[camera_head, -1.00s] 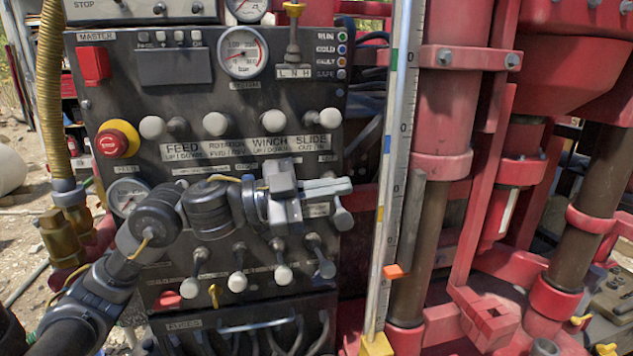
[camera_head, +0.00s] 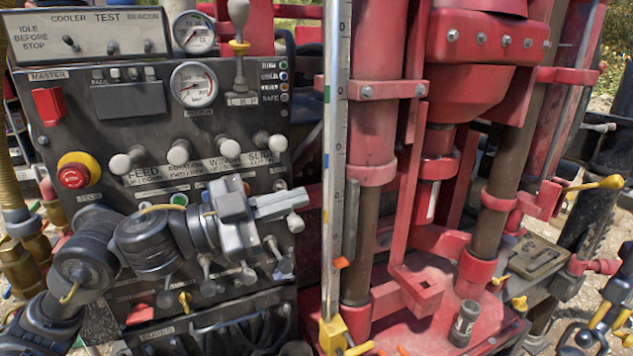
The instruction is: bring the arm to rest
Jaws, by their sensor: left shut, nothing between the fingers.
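My left arm comes in from the lower left and crosses in front of the dark control panel (camera_head: 105,178). My left gripper (camera_head: 285,204) points right, its light grey fingers together and empty. It is in front of the panel's right part, below the row of white-knobbed levers (camera_head: 228,145). The arm and gripper hide part of the lower panel and some lower levers. My right gripper is not in view.
A red emergency stop (camera_head: 74,175) on a yellow base sits at the panel's left. A tall measuring rail (camera_head: 336,130) with an orange pointer stands right of the gripper, before the red rig frame (camera_head: 372,130). A small dark canister (camera_head: 465,324) stands on the red deck.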

